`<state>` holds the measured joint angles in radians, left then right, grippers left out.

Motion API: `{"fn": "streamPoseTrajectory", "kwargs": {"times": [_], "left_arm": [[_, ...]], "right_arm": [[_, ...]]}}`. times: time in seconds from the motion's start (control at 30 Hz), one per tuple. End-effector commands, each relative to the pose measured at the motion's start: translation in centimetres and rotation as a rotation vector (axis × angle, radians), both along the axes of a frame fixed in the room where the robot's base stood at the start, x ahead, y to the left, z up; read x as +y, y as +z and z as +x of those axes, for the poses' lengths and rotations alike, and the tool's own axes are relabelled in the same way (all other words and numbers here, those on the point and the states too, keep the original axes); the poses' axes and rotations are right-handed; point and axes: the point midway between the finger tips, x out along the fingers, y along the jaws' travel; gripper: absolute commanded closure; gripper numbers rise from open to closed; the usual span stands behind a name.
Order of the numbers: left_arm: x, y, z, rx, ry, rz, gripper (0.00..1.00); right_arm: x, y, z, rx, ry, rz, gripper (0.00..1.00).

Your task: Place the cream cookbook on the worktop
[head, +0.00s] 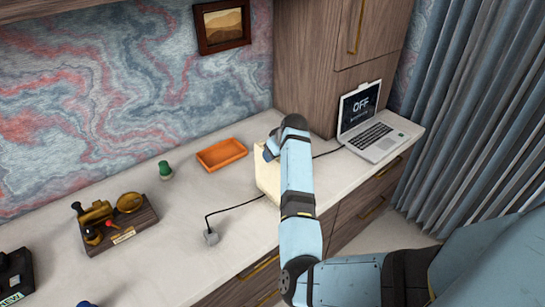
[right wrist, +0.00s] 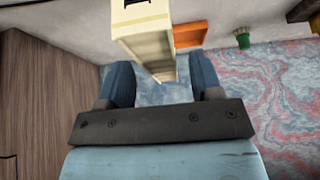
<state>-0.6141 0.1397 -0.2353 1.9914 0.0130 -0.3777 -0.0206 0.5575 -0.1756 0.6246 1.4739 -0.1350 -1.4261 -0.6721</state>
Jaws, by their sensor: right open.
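The cream cookbook (head: 266,178) appears upright at the worktop, largely hidden behind my right forearm in the head view. It also shows in the right wrist view (right wrist: 147,38), where its pale block reaches in between my fingers. My right gripper (right wrist: 160,82) is open, with one blue finger on each side of the book; whether either touches it is unclear. In the head view the right gripper (head: 271,146) is mostly covered by my own wrist. The pale worktop (head: 180,235) runs along the wall. My left gripper cannot be made out.
An orange tray (head: 221,154), a green-topped stamp (head: 165,170) and a wooden stand with brass items (head: 120,226) lie left. A cable runs from a grey block (head: 211,237) behind the book. A laptop (head: 370,125) stands right.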

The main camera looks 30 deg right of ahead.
Motion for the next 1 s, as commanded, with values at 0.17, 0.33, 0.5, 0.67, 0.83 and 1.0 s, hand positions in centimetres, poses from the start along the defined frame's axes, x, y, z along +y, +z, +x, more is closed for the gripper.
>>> {"fn": "streamPoseTrajectory", "kwargs": {"times": [0.17, 0.33, 0.5, 0.67, 0.83, 1.0], "left_arm": [[0.0, -0.2, 0.0, 0.0, 0.0, 0.0, 0.57], [0.0, -0.2, 0.0, -0.001, 0.0, 0.0, 0.57], [0.0, -0.2, 0.0, -0.002, 0.0, -0.001, 0.57], [0.0, -0.1, 0.1, -0.003, 0.0, -0.001, 0.57], [0.0, -0.1, 0.1, -0.003, 0.0, -0.001, 0.57], [0.0, -0.1, 0.1, -0.003, 0.001, 0.0, 0.57]], "right_arm": [[-0.2, 3.5, -2.0, -0.002, -0.001, -0.002, 0.41], [-0.3, 6.0, -3.3, -0.002, -0.001, -0.002, 0.41], [-0.3, 7.1, -4.0, 0.0, 0.0, 0.0, 0.41], [-0.3, 7.2, -4.1, 0.0, 0.0, 0.0, 0.41], [-0.3, 7.2, -4.1, 0.0, 0.0, 0.0, 0.41], [-0.3, 7.2, -4.1, 0.0, 0.0, 0.0, 0.41]]}}
